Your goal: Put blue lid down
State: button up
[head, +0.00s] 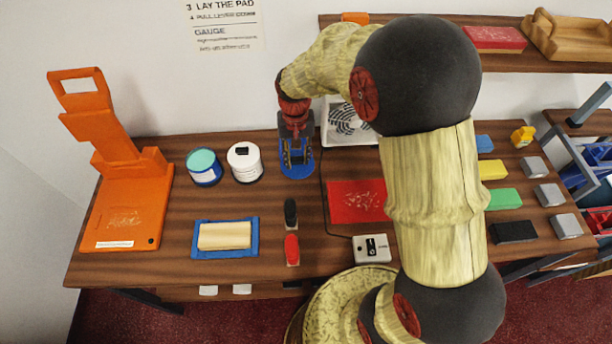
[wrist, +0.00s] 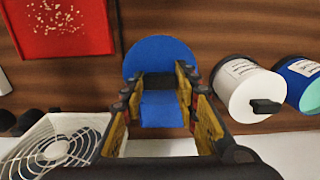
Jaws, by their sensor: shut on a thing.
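The blue lid (head: 298,173) is a round disc with a raised blue grip. It is at my gripper's tips, low at the back middle of the counter, right of the white pot. My gripper (head: 296,152) points down and is shut on the lid's grip. In the wrist view the blue disc (wrist: 160,52) shows beyond my gripper (wrist: 160,95), with the blue grip between the yellow-padded fingers. I cannot tell whether the lid touches the wood.
A white pot (head: 245,166) with a black knob and a teal-topped pot (head: 203,169) stand to the left. A white fan (wrist: 62,145) and a red panel (head: 357,203) are on the right in the head view. Bare wood lies in front of the lid.

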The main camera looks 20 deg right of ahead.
aim_at(297, 183)
jog(key=shift+s+a+f, duration=0.1)
jog(key=shift+s+a, duration=0.05)
jog(key=shift+a, duration=0.05)
jog(key=shift+f, duration=0.4)
notch_tip(297, 183, down, 9)
jog(key=b, duration=0.2)
jog(key=shift+b, duration=0.3)
jog(key=o, duration=1.1)
jog(key=shift+f, duration=0.15)
jog(key=shift+c, duration=0.2)
